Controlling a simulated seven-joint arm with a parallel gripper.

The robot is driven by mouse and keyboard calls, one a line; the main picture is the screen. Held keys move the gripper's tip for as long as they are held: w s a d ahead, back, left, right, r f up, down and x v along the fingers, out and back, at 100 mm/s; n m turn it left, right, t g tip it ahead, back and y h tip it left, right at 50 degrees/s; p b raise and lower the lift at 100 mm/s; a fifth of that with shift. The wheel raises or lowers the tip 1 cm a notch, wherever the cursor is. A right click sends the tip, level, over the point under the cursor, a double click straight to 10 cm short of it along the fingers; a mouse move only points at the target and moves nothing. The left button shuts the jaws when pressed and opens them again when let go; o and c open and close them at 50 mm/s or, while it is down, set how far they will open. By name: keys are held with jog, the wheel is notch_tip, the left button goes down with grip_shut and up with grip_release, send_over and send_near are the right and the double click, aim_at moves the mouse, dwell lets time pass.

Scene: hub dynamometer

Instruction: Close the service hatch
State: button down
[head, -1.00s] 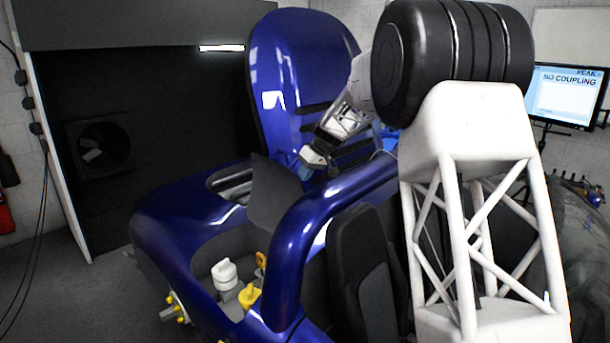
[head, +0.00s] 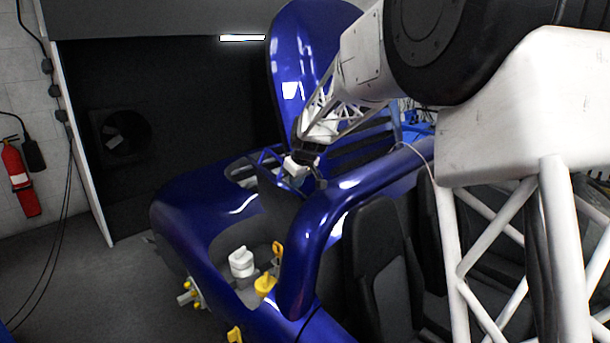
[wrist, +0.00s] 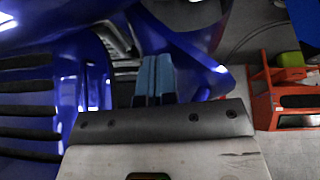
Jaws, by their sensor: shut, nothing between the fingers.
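A tall blue panel (head: 297,85) with dark slots stands raised on the blue car body (head: 180,215). A dark grey flap (head: 278,205) stands up beside an open bay (head: 225,268) with a white-capped reservoir (head: 241,262) and a yellow cap (head: 265,285). I cannot tell for sure which of the two is the service hatch. My gripper (head: 297,172) is just above and right of the flap, in front of the raised panel; contact cannot be told. In the wrist view its blue fingers (wrist: 153,80) are together and empty, with the slotted blue panel (wrist: 40,85) on the left.
The curved blue body bar (head: 335,205) and black seat (head: 382,265) lie close below and right of the gripper. A fire extinguisher (head: 20,178) hangs at the left wall. An orange cart (wrist: 268,103) stands right in the wrist view. Grey floor (head: 85,285) is clear at left.

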jog(key=shift+s+a+f+n+t+h, duration=0.7)
jog(key=shift+s+a+f+t+h, duration=1.7)
jog(key=shift+s+a+f, duration=2.85)
notch_tip(320, 180, down, 26)
jog(key=s+a+n+t+h, duration=0.2)
jog(key=t+h, duration=0.2)
jog(key=t, duration=0.2)
jog(key=shift+s+a+r+t, duration=0.2)
jog(key=shift+t, duration=0.2)
jog(key=shift+d+f, duration=0.1)
jog(key=shift+f, duration=0.15)
jog(key=shift+s, duration=0.1)
jog(key=a+r+v, duration=0.1)
jog(key=r+v, duration=0.1)
jog(key=v, duration=1.1)
jog(key=shift+w, duration=0.2)
